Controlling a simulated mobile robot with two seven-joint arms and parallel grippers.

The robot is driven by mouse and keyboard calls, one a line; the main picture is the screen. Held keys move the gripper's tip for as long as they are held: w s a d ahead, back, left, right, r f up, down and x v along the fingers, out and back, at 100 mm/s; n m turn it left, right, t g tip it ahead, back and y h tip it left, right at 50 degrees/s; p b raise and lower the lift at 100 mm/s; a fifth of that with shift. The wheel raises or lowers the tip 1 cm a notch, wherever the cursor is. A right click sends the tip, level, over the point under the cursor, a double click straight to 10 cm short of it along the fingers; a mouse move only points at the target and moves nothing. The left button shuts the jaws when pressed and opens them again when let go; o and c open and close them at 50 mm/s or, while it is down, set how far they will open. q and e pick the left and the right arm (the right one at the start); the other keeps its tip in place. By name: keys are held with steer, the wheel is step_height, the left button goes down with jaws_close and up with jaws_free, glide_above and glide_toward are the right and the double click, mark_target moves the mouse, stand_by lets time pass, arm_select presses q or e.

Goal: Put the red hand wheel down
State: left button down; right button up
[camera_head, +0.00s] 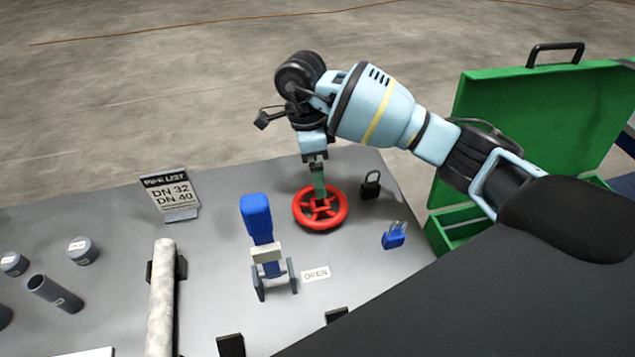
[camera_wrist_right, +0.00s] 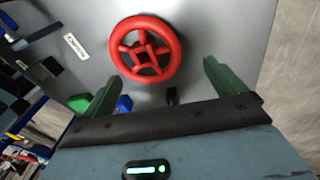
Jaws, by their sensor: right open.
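The red hand wheel (camera_head: 338,220) lies flat on the grey table (camera_head: 215,240), toward its far right part. In the right wrist view the red hand wheel (camera_wrist_right: 176,50) lies whole and unobstructed beyond the fingertips. My right gripper (camera_head: 319,190) points down just above the far side of the wheel in the head view. Its two green fingers stand wide apart with nothing between them in the wrist view (camera_wrist_right: 158,80). My left gripper does not show in either view.
A black padlock (camera_head: 371,186) and a blue padlock (camera_head: 394,236) stand right of the wheel. A blue-handled valve lever (camera_head: 257,220) stands left of it. An OPEN label (camera_head: 316,274) lies in front. A green case (camera_head: 530,115) is at the right. A pipe list sign (camera_head: 171,197) stands left.

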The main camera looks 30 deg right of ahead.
step_height(320, 180, up, 6)
steer(key=w, duration=0.1)
steer(key=shift+p, duration=0.3)
steer(key=shift+a+f, duration=0.1)
